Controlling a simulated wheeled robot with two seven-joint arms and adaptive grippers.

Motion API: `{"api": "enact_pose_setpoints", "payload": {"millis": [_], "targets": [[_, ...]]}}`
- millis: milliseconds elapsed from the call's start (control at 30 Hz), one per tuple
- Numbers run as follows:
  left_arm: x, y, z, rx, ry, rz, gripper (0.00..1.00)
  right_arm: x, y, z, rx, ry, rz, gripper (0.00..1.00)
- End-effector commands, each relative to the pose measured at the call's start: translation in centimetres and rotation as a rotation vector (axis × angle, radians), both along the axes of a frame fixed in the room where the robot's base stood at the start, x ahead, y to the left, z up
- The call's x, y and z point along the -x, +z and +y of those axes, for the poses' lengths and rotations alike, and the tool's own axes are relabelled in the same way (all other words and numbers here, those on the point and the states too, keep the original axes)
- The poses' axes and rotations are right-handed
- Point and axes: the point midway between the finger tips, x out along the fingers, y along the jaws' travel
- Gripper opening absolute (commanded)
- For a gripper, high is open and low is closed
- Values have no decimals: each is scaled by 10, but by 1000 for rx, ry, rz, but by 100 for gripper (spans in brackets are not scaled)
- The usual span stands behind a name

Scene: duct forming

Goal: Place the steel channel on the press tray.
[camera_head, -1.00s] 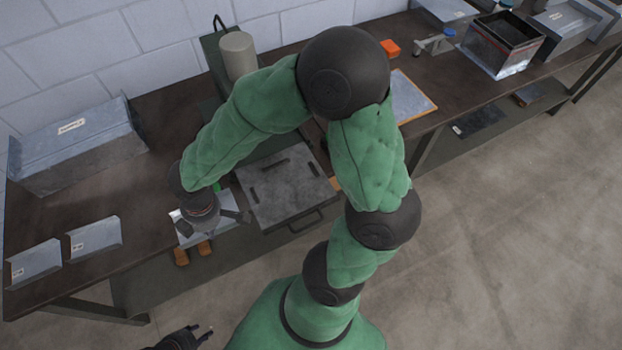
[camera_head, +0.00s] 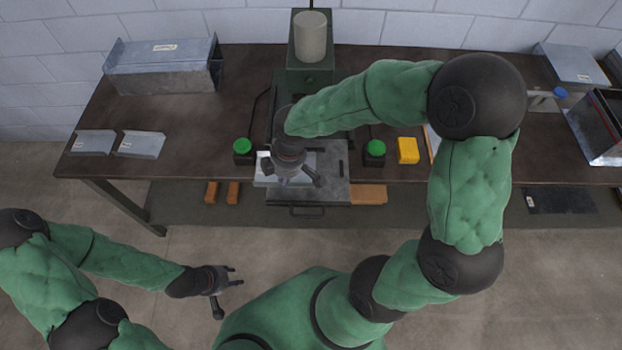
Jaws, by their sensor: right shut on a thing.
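My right gripper (camera_head: 293,182) points down over the left part of the press tray and is shut on a pale steel piece, the steel channel (camera_head: 264,170). The gripper and wrist hide much of the channel, which shows mainly on the left. I cannot tell whether it touches the tray. The press tray (camera_head: 333,185) is a flat grey plate with a front handle, projecting at the table's front edge below the press. My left gripper (camera_head: 232,276) is open and empty over the floor, in front of the table and away from the tray.
Green buttons flank the tray, at left (camera_head: 243,148) and right (camera_head: 375,150). The green press (camera_head: 311,75) with a pale cylinder stands behind. A yellow block (camera_head: 408,150) lies at right. Two steel pieces (camera_head: 92,143) (camera_head: 139,145) and a large duct (camera_head: 165,70) occupy the left.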

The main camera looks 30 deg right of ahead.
Motion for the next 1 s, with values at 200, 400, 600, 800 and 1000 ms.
{"api": "enact_pose_setpoints", "payload": {"millis": [200, 400, 600, 800, 1000], "targets": [[0, -6, 0, 0, 0, 1, 40, -7, -26, -43, 0, -6, 4, 0], [1, -12, 0, 0, 0, 1, 40, -12, -56, -66, 0, -3, 3, 0], [1, -14, 0, 0, 0, 1, 40, -14, -66, -75, 1, 0, -1, 0], [1, -18, 0, 0, 0, 1, 40, -15, -82, -84, 0, 0, 2, 0], [1, -24, 0, 0, 0, 1, 40, -15, -106, -83, -1, 0, 0, 0]]}}
